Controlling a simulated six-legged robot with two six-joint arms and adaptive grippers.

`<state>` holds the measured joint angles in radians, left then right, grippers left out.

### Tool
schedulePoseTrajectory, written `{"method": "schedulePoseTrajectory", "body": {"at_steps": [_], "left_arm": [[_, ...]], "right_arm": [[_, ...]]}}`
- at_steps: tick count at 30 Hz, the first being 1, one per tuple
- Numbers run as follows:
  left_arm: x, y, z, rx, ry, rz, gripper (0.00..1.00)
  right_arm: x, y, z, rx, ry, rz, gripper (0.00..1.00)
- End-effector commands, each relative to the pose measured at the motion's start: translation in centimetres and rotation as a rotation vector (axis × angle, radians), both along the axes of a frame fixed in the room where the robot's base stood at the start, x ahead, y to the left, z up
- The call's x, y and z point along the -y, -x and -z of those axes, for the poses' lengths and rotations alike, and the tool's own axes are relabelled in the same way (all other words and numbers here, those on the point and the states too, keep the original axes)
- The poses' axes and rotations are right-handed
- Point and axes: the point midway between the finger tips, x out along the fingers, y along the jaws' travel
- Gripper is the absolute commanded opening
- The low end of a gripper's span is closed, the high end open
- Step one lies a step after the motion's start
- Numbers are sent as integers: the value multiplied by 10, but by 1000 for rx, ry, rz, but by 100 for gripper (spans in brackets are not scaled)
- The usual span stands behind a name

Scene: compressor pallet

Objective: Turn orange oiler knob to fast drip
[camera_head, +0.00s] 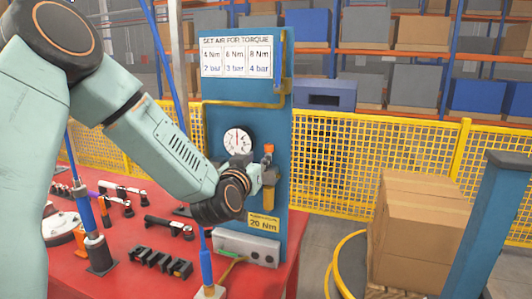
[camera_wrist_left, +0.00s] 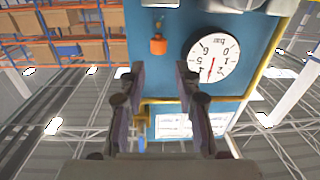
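The orange oiler knob (camera_head: 269,149) sits on top of the oiler on the blue panel, above its amber bowl (camera_head: 268,198). My left gripper (camera_head: 266,176) is in front of the oiler, just below the knob in the head view; its fingers are mostly hidden there. In the left wrist view, which is upside down, the left gripper's fingers (camera_wrist_left: 162,76) are spread with nothing between them. The orange knob (camera_wrist_left: 158,45) shows beyond the fingertips, apart from them. My right gripper is in neither view.
A round gauge (camera_head: 237,140) is left of the oiler and also shows in the wrist view (camera_wrist_left: 213,60). A yellow pipe (camera_head: 240,105) runs across the blue panel (camera_head: 221,118). Tools lie on the red table (camera_head: 105,205). Cardboard boxes (camera_head: 420,235) stand right.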

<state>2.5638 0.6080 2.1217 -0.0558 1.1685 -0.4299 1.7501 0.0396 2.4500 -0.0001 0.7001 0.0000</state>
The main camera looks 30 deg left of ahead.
Motion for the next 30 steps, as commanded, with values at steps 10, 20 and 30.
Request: {"method": "schedulePoseTrajectory", "body": {"at_steps": [10, 20, 30], "left_arm": [[-5, -18, -6, 0, -88, 0, 33], [-18, -61, -5, 0, -84, 0, 33], [-22, -76, -5, 0, -81, 1, 33]], "right_arm": [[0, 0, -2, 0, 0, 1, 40], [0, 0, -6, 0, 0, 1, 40], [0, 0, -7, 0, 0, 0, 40]]}}
